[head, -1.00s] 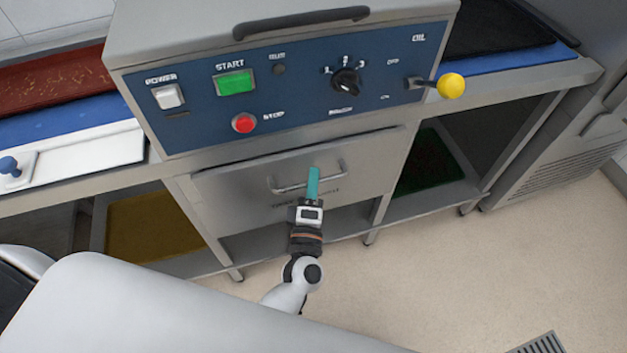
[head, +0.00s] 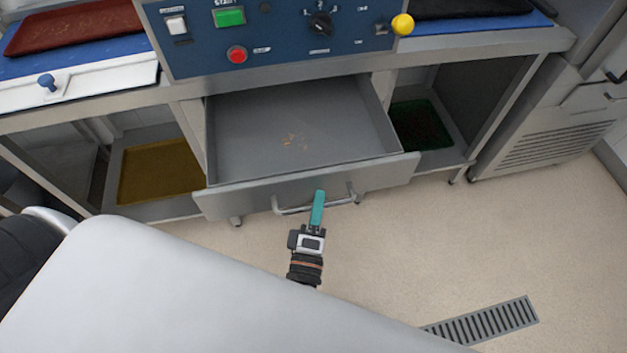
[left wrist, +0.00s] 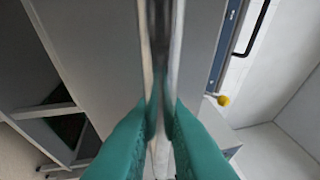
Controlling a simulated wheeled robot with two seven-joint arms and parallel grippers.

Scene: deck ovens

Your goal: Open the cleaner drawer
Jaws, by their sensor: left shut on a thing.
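The cleaner drawer (head: 225,204) is pulled out below the blue control panel in the head view. My left gripper (head: 318,200) has teal fingers and is shut on the drawer's bar handle (head: 290,211), right of the handle's middle. In the left wrist view the teal fingers (left wrist: 160,125) close around the bar, which runs up the picture. My right gripper is in neither view.
The blue control panel (head: 285,45) has a red button, a green button and a yellow-knobbed lever (head: 402,24). A yellow tray (head: 160,170) and a green tray (head: 425,125) lie on shelves either side. Open floor with a drain grate (head: 485,322) lies in front.

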